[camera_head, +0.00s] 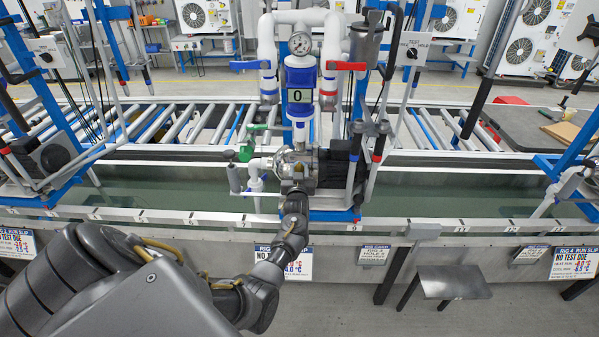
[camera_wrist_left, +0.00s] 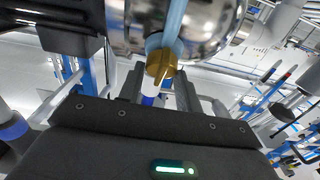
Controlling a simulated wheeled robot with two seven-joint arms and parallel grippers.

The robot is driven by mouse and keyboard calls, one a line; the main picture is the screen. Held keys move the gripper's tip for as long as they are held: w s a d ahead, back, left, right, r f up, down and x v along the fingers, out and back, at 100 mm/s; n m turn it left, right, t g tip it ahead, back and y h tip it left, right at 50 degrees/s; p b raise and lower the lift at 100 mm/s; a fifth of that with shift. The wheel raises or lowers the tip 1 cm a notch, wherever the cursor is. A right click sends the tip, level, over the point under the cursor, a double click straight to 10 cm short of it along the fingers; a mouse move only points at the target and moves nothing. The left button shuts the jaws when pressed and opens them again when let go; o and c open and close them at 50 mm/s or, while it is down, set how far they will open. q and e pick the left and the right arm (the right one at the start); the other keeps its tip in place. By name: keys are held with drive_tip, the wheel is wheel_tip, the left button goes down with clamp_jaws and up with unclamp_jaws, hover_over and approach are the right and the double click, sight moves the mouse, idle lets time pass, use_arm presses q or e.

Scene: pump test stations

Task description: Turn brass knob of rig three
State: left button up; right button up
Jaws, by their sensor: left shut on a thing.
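The rig in the middle of the head view has a metal pump body (camera_head: 297,168), a pressure gauge (camera_head: 301,43) and a blue counter (camera_head: 300,95) reading 0. My left gripper (camera_head: 296,192) reaches up to the front of the pump body. In the left wrist view the brass knob (camera_wrist_left: 160,64) sits between the fingers of my left gripper (camera_wrist_left: 160,88), in front of a shiny round housing (camera_wrist_left: 205,28). The gripper is shut on the knob. My right gripper is not in view.
A red-handled valve (camera_head: 346,66), a blue-handled valve (camera_head: 250,65) and a green-handled valve (camera_head: 246,152) surround the pump. A water trough (camera_head: 130,190) runs along the front, with a roller conveyor (camera_head: 180,125) behind. A small step (camera_head: 453,283) stands at front right.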

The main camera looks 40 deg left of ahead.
use_arm(q)
drive_tip(key=m+h+p, duration=0.1)
drive_tip(key=m, duration=0.2)
drive_tip(key=m+t+h+p, duration=0.1)
drive_tip(key=m+h, duration=0.1)
drive_tip(key=m, duration=0.1)
drive_tip(key=shift+s+a+r, duration=0.1)
drive_tip(key=shift+r, duration=0.05)
drive_tip(key=m+h+p, duration=0.1)
drive_tip(key=m, duration=0.2)
drive_tip(key=m+h+p, duration=0.1)
drive_tip(key=m+h, duration=0.1)
drive_tip(key=shift+a+m+t, duration=0.1)
drive_tip(key=shift+m+t, duration=0.2)
drive_tip(key=shift+m, duration=0.1)
drive_tip(key=m+h, duration=0.1)
drive_tip(key=m, duration=0.1)
drive_tip(key=m+g+h+p, duration=0.1)
drive_tip(key=m, duration=0.2)
drive_tip(key=shift+h, duration=0.4)
drive_tip(key=shift+m+g+h+p, duration=0.45)
drive_tip(key=shift+m+g, duration=0.55)
drive_tip(key=shift+m, duration=1.3)
drive_tip(key=shift+h, duration=0.25)
drive_tip(key=o, duration=1)
